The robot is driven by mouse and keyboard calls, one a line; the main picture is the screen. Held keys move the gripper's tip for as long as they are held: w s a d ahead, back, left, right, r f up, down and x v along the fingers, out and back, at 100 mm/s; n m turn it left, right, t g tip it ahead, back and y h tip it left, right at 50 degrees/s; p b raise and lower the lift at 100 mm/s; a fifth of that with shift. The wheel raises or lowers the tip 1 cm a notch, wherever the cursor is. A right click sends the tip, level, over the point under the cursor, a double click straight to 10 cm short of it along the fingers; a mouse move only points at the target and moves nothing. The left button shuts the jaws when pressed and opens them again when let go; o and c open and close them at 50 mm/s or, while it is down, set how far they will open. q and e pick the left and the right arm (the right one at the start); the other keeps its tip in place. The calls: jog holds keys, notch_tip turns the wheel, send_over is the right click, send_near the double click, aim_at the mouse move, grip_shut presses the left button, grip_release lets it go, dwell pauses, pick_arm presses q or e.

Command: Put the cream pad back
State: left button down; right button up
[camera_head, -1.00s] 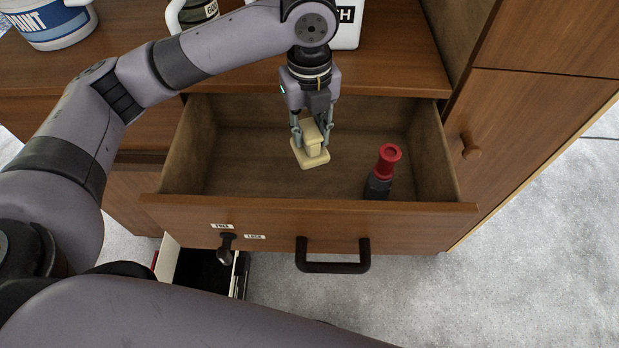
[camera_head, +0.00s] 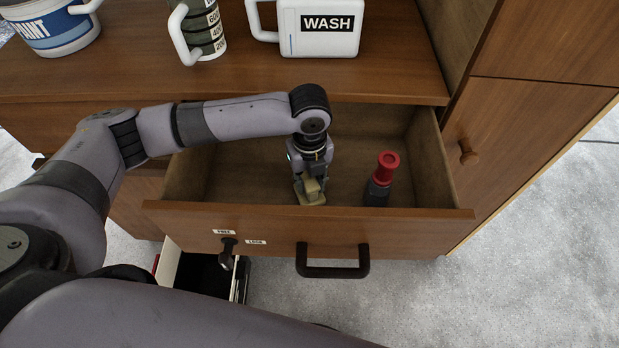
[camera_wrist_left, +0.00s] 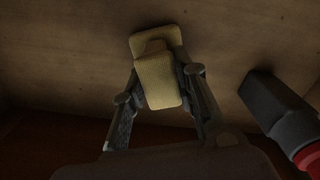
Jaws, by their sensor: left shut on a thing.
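The cream pad (camera_head: 313,197) is a small block with a wider flat base and a raised grip. My left gripper (camera_head: 311,184) is down inside the open drawer (camera_head: 240,218) and is shut on the pad's grip. In the left wrist view the pad (camera_wrist_left: 158,80) sits between the two fingers (camera_wrist_left: 160,95), with its base close to the drawer floor; I cannot tell whether it touches. My right gripper is not in view.
A black tool with a red cap (camera_head: 383,175) stands in the drawer, right of the pad. Free floor lies left of my gripper. A WASH jug (camera_head: 320,40) and a measuring jug (camera_head: 205,30) stand on the worktop. A lower drawer (camera_head: 200,272) is also open.

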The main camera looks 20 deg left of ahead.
aim_at(310, 180)
pick_arm(q)
jog(key=c, duration=1.3)
grip_release()
jog(key=shift+r, duration=0.1)
notch_tip(310, 180, up, 12)
jog(key=shift+f+b, duration=0.1)
jog(key=shift+b, duration=0.65)
